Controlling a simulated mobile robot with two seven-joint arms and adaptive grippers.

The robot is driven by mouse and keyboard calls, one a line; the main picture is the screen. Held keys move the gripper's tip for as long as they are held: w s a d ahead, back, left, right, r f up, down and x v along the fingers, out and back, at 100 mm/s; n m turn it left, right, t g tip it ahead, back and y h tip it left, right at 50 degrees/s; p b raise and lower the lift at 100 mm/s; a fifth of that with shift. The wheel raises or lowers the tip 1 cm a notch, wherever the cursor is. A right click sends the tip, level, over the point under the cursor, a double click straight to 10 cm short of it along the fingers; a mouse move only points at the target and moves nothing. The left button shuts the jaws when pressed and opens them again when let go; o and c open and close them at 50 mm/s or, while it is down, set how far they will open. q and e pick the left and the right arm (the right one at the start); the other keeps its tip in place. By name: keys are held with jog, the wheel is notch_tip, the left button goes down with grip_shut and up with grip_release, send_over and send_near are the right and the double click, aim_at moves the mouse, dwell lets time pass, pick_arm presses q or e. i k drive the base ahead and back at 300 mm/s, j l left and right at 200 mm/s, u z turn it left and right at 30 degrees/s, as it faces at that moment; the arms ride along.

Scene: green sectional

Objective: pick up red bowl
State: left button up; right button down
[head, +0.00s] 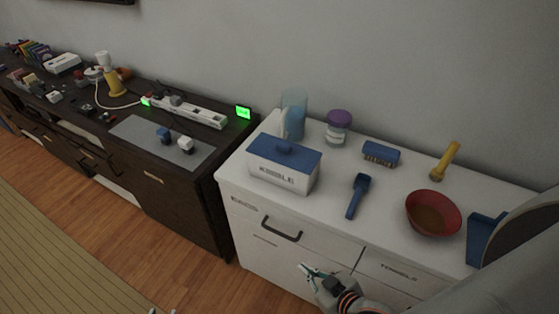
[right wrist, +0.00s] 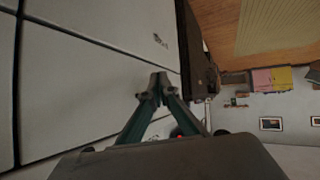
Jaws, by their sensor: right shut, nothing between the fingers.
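The red bowl (head: 433,214) stands upright on the white cabinet top near its front right part, and its inside looks brownish. My right gripper (head: 304,268) is in front of the cabinet's drawer fronts, below the top and to the left of the bowl, apart from it. In the right wrist view the gripper's fingers (right wrist: 158,84) meet at their tips with nothing between them. The bowl cannot be made out in the right wrist view.
On the white cabinet (head: 325,206) stand a blue-lidded box (head: 283,165), a blue scoop (head: 357,195), a brush (head: 380,154), a yellow flashlight (head: 445,161), a purple-lidded jar (head: 338,128) and a blue object (head: 484,238) right of the bowl. A drawer handle (head: 281,229) sticks out. My arm covers the lower right.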

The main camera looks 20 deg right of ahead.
aim_at(431, 213)
jog(key=z, duration=2)
